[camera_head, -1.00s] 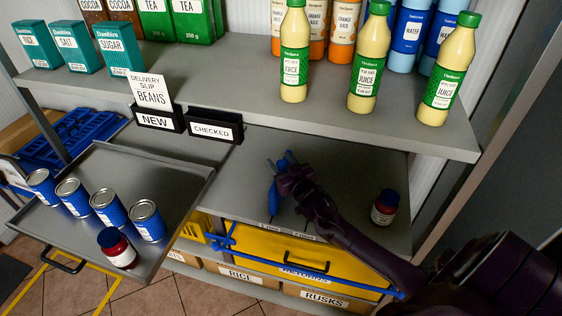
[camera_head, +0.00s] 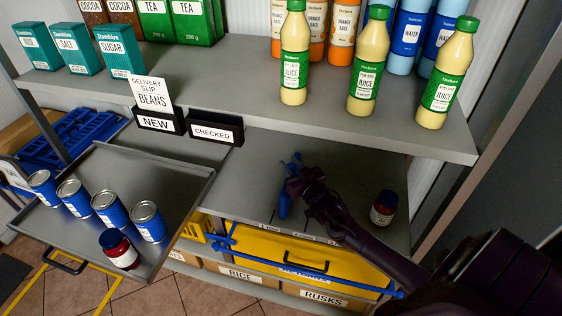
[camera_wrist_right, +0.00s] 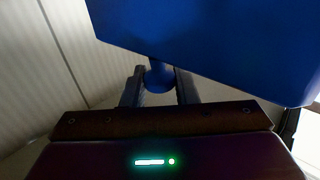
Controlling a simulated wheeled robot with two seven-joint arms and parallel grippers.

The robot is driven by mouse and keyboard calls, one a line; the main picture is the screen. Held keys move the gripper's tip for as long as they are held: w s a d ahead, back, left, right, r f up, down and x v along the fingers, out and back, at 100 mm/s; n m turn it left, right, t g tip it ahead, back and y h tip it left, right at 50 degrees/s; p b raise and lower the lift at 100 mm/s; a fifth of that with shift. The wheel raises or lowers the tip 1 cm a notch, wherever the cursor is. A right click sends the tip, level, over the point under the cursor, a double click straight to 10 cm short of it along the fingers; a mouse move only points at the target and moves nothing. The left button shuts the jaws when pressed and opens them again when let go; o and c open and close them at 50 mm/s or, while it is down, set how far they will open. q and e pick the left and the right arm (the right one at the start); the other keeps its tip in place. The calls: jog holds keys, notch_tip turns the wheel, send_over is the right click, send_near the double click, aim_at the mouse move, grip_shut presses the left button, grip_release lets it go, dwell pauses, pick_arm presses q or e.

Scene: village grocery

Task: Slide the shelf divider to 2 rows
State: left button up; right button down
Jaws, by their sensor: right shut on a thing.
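The blue shelf divider (camera_head: 285,201) stands on the middle shelf (camera_head: 255,165), under the juice shelf. My right gripper (camera_head: 296,180) reaches in from the right and is shut on the divider's knob; the arm hides part of the divider. In the right wrist view the divider's broad blue panel (camera_wrist_right: 220,45) fills the top, and its round knob (camera_wrist_right: 159,76) sits between my two fingers (camera_wrist_right: 160,88). Small row marks (camera_head: 270,226) show on the shelf's front edge, partly hidden by my arm and too small to read surely. My left gripper is not in view.
A dark red jar with a blue lid (camera_head: 384,207) stands right of my gripper. A grey tray (camera_head: 170,180) at left holds several blue cans and a similar jar (camera_head: 118,249). Juice bottles (camera_head: 367,75) stand on the shelf above.

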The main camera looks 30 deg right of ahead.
pick_arm(q)
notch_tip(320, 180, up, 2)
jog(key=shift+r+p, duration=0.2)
jog(key=shift+p, duration=0.6)
pick_arm(e)
jog(key=s+d, duration=0.5)
jog(key=s, duration=0.1)
jog(key=c, duration=1.2)
grip_release()
jog(key=shift+o, duration=0.2)
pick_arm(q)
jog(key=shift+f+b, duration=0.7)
pick_arm(e)
jog(key=s, duration=0.7)
jog(key=shift+s+a, duration=0.25)
jog(key=shift+s, duration=0.15)
